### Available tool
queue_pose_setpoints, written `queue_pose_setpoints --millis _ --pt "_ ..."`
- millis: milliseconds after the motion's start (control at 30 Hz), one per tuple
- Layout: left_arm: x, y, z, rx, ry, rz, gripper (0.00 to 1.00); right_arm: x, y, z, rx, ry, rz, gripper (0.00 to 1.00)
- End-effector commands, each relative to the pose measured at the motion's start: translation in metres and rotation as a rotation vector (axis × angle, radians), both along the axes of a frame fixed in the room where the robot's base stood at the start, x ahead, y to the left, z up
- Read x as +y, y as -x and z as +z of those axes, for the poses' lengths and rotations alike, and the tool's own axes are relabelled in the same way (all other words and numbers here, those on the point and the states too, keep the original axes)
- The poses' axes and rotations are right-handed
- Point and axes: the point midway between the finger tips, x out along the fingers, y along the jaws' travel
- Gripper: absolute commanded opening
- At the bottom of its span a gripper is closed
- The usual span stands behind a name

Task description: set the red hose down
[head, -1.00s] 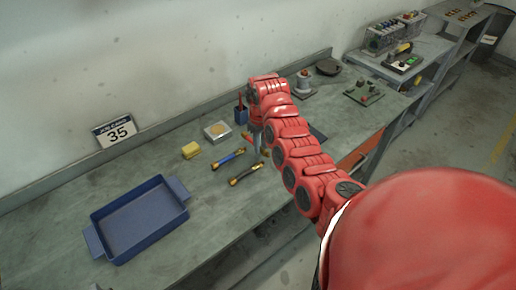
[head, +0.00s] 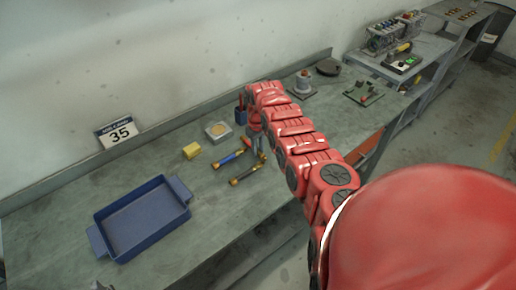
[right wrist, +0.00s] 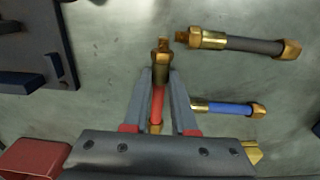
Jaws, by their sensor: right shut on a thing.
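The red hose (right wrist: 158,98), with brass ends, is between the two fingers of my right gripper (right wrist: 162,92) in the right wrist view. The fingers are shut on it, and its upper brass end points away from my wrist. I cannot tell whether it touches the bench. In the head view my right gripper (head: 257,146) is low over the bench (head: 205,205), and the arm largely hides the hose. The blue hose (head: 228,159) and the black hose (head: 246,174) lie just left of it. My left gripper is not in view.
A blue tray (head: 140,222) stands at the front left. A yellow block (head: 191,151), a small plate with a tan disc (head: 217,131) and a blue holder (head: 241,114) are near the gripper. A grey fitting (head: 303,85) stands behind the arm. Bench between tray and hoses is clear.

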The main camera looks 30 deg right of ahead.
Motion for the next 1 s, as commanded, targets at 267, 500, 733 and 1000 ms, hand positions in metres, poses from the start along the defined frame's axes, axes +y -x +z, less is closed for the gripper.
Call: queue_pose_setpoints --millis 267,500,733,1000 --pt "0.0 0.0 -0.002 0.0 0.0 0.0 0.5 0.0 0.0 -0.003 0.0 0.0 0.0 0.43" --pt "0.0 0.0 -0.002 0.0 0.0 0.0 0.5 0.0 0.0 -0.003 0.001 0.0 0.0 0.55" --pt "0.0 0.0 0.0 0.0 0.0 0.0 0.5 -0.001 0.0 0.005 -0.001 0.001 -0.001 0.55" --pt "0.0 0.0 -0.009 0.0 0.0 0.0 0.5 -0.002 -0.001 0.052 -0.006 0.002 -0.002 0.55"
